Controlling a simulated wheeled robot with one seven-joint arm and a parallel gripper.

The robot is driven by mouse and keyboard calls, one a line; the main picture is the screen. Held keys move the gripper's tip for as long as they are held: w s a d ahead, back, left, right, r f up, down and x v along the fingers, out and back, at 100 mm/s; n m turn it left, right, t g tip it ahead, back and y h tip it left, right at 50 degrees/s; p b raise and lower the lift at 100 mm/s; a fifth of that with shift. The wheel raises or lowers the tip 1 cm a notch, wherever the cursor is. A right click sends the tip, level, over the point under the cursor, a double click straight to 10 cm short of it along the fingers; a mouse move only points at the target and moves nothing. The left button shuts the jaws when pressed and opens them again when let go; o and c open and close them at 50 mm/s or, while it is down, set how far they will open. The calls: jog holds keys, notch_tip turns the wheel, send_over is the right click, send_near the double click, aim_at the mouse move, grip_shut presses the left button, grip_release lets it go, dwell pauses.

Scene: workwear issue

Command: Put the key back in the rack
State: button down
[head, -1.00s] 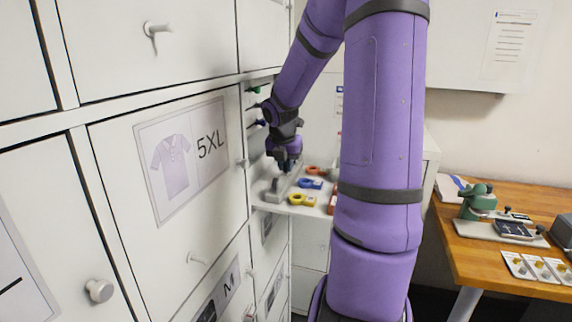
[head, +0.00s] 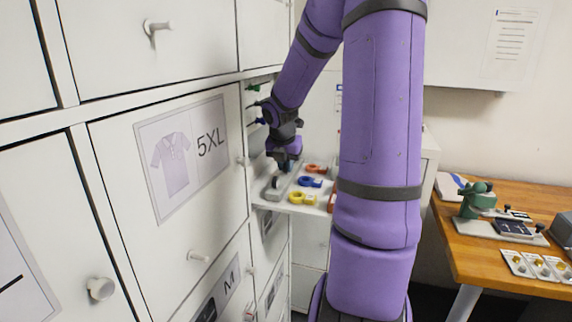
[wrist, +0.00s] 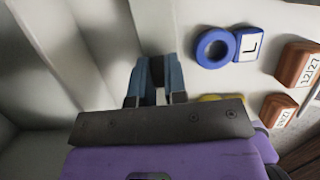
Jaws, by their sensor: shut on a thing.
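My gripper (wrist: 157,92) is low over the white shelf at the back of the lockers. In the wrist view its two blue-grey fingers are close together, with a dark sliver between them. What they hold, taken to be the key, is almost wholly hidden. In the head view the gripper (head: 281,163) hangs from the purple arm, just above a grey piece (head: 272,190) on the shelf. I cannot tell whether they touch. I cannot make out the rack for sure. Green (head: 254,87) and blue (head: 256,121) pieces stick out from the locker side above.
On the shelf (head: 292,208), right of my gripper, lie red (head: 316,169), blue (head: 310,182) and yellow (head: 302,198) ringed tags. The blue tag (wrist: 214,48) reads L. Brown numbered blocks (wrist: 297,66) lie farther right. Locker doors with knobs stand close on the left.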

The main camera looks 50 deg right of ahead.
jog(key=shift+f, duration=0.1)
jog(key=c, duration=1.1)
grip_release()
jog(key=v, duration=1.1)
jog(key=shift+f, duration=0.1)
